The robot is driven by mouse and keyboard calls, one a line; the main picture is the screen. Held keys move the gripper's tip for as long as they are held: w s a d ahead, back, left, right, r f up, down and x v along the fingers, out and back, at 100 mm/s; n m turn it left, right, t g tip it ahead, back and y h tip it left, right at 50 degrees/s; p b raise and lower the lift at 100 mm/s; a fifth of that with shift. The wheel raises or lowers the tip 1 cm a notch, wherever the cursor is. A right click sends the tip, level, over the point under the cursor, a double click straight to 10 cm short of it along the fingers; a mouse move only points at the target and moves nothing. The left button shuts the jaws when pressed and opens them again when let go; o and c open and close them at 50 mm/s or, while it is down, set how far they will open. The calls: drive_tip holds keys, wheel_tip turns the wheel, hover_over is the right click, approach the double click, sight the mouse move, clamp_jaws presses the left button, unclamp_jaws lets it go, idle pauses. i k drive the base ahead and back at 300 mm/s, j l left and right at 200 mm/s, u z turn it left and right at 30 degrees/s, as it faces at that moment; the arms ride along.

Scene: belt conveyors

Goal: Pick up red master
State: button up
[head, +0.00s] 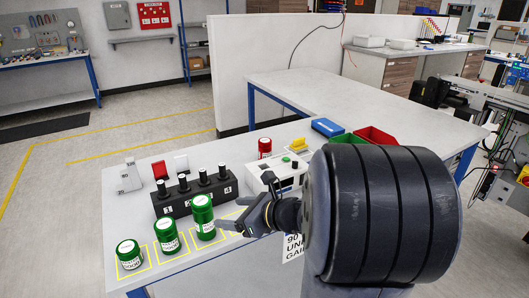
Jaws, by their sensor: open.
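The red master (265,147) is a small red cylinder with a pale label band. It stands upright at the back of the white table, behind a white box-shaped device (263,178). My gripper (236,214) is open and points left over the front of the table. My arm covers the right part of the table.
Two shorter green cylinders (168,238) (130,255) stand in yellow outlined squares. A black numbered block (195,194) with several black-handled pins is behind them. Grey, red and white blocks stand at the back left.

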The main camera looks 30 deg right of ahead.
sight(264, 144)
drive_tip(key=i+l+u, duration=0.2)
drive_tip(key=l+u, duration=0.2)
drive_tip(key=l, duration=0.85)
drive_tip(key=l+u, duration=0.35)
drive_tip(key=l, duration=0.9)
drive_tip(key=i, duration=0.05)
